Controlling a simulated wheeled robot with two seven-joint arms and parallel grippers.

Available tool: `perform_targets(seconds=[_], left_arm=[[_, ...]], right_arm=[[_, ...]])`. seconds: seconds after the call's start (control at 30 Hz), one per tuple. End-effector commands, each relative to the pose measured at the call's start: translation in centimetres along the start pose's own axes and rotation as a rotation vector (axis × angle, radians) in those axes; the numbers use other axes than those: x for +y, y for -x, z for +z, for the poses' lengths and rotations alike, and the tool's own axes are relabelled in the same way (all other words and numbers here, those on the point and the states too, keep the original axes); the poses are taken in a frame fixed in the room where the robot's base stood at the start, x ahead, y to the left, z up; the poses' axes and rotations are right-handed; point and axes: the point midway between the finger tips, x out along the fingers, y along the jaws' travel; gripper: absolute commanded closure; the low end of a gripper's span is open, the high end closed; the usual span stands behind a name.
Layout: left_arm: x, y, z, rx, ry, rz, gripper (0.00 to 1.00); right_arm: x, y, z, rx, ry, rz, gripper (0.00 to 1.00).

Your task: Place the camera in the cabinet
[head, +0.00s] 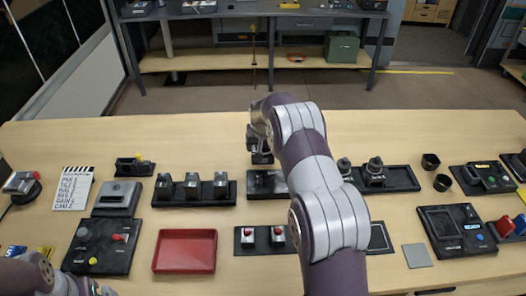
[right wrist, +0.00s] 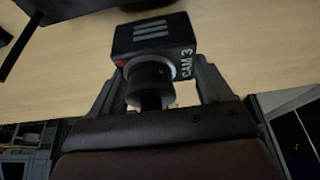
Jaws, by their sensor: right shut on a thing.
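A black camera (right wrist: 155,40) marked CAM 3, with a round lens and a red spot, sits between the two fingers of my right gripper (right wrist: 155,88) in the right wrist view. In the head view my right gripper (head: 261,148) is above the middle of the wooden table, shut on the camera (head: 262,158), which is mostly hidden by the gripper. A wooden cabinet-like unit (head: 430,10) stands far back at the right; I cannot tell if it is the task's cabinet. My left arm shows at the lower left edge; its fingertips are not clear.
A black tray (head: 267,196) lies below the right gripper. Trays with dark devices (head: 206,203) and (head: 400,180), a red tray (head: 185,270) and control panels (head: 102,257) cover the table's near half. The table's far strip is clear. A grey workbench (head: 250,8) stands behind.

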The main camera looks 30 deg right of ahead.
Motion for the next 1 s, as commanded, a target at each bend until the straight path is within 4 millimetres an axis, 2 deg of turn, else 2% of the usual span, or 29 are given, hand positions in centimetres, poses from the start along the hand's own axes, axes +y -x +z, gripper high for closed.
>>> perform_targets(seconds=[0.2, 0.5, 0.53, 0.6, 0.83, 0.93, 1.0], left_arm=[[0.0, 1.1, -0.1, 0.000, 0.000, 0.000, 0.00], [0.0, 0.6, -0.1, 0.000, 0.000, 0.000, 0.00], [0.0, 0.6, -0.1, 0.000, 0.000, 0.000, 0.00], [0.0, 0.7, -0.1, 0.000, 0.000, 0.000, 0.00], [0.0, 0.9, -0.1, 0.000, 0.000, 0.000, 0.00], [0.0, 0.8, -0.1, 0.001, 0.000, 0.000, 0.00], [0.0, 0.5, -0.1, 0.000, 0.000, 0.000, 0.00]], right_arm=[[0.0, -2.8, 1.2, -0.001, -0.001, 0.000, 0.75], [0.1, -3.3, 1.4, 0.000, -0.001, 0.000, 0.75], [0.1, -3.4, 1.5, -0.003, -0.001, 0.000, 0.18], [0.1, -3.3, 1.5, -0.003, -0.001, 0.000, 0.00], [0.1, -3.0, 1.4, -0.003, -0.001, 0.000, 0.00], [0.1, -2.3, 1.3, -0.001, -0.001, 0.000, 0.00], [0.1, -1.1, 1.3, 0.000, -0.001, 0.000, 0.00]])
